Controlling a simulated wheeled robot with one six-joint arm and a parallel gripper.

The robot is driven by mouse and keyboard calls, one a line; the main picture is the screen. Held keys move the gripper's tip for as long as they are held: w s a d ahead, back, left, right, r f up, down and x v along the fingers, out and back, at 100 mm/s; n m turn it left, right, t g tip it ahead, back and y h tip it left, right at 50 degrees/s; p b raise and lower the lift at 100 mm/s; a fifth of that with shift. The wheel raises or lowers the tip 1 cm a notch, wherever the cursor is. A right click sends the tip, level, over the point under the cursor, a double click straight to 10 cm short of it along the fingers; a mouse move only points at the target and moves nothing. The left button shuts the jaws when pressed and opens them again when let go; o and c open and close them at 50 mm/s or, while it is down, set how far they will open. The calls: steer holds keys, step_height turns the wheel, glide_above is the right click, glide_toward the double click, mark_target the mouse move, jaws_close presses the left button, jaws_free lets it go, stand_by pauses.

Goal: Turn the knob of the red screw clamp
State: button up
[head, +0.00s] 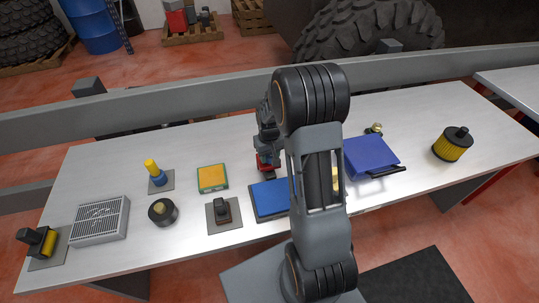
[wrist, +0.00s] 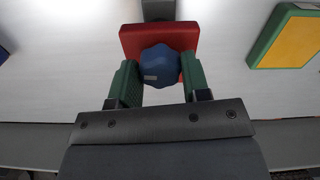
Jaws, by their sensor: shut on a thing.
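The red screw clamp (wrist: 188,32) shows in the wrist view at top centre, a red block with a blue lobed knob (wrist: 159,66) facing my camera. My gripper (wrist: 160,84) has its green-padded fingers on the left and right sides of the knob and is shut on it. In the head view a small red part of the clamp (head: 262,164) shows just left of my arm. My arm hides the rest of the clamp, and the knob cannot be made out there.
A green-edged yellow block (head: 212,178) lies left of the clamp on the white table (head: 110,160). A blue flat case (head: 270,199) lies in front of the clamp. A black switch on a plate (head: 223,212) stands left of the case. A blue box (head: 371,155) stands to the right.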

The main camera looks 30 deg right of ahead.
steer(key=c, duration=0.3)
steer(key=shift+f+m+b, duration=0.1)
steer(key=shift+m+b, duration=0.4)
steer(key=shift+m, duration=0.7)
steer(key=o, duration=0.9)
step_height(320, 180, up, 14)
steer(key=shift+r+b, duration=0.1)
steer(key=shift+b, duration=0.4)
